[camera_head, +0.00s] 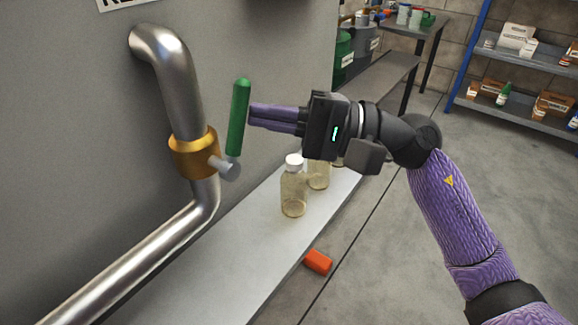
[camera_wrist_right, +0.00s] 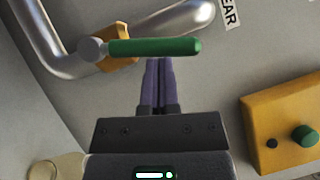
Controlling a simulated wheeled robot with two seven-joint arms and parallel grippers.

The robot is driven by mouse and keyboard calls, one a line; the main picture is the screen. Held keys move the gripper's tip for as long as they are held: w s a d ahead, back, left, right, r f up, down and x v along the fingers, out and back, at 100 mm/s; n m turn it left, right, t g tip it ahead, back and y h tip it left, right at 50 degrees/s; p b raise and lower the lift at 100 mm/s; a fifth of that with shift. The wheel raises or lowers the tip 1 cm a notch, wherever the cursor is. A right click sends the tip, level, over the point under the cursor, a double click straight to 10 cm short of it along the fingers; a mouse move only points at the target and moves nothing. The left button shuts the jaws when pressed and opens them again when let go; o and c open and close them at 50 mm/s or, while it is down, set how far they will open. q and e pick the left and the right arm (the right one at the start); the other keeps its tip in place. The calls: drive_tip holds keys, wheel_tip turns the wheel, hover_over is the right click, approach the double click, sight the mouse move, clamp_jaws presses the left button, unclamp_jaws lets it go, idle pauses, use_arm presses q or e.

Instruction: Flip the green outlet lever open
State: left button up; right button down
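The green outlet lever (camera_head: 238,117) stands nearly upright on a brass valve body (camera_head: 192,152) fitted to a bent steel pipe. In the right wrist view the lever (camera_wrist_right: 155,47) lies across the picture, just beyond my fingertips. My right gripper (camera_head: 252,115) comes in from the right, its purple fingers together and pointing at the lever's right side. In the wrist view the fingers (camera_wrist_right: 159,62) are side by side with nothing between them. I cannot tell whether the tips touch the lever or stop just short. My left gripper is not in view.
Clear bottles with white caps (camera_head: 294,190) stand on a pale shelf (camera_head: 235,245) below my right gripper. An orange-red object (camera_head: 318,262) lies by the shelf edge. The tank wall is close behind the pipe. A yellow box with a green knob (camera_wrist_right: 304,135) shows in the wrist view.

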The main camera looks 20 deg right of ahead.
drive_tip(key=shift+s+a+r+n+g+h, duration=0.25)
drive_tip(key=shift+a+n+h, duration=0.1)
drive_tip(key=shift+n, duration=0.2)
drive_tip(key=shift+s+a+r+n+g+h, duration=0.15)
drive_tip(key=shift+s+a+r+n+h, duration=0.15)
drive_tip(key=shift+n, duration=0.25)
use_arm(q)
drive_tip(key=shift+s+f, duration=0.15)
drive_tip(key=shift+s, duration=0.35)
use_arm(e)
drive_tip(key=shift+a+n+h, duration=0.25)
drive_tip(key=shift+n, duration=0.25)
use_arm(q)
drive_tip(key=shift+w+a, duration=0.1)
use_arm(e)
drive_tip(key=shift+s, duration=0.1)
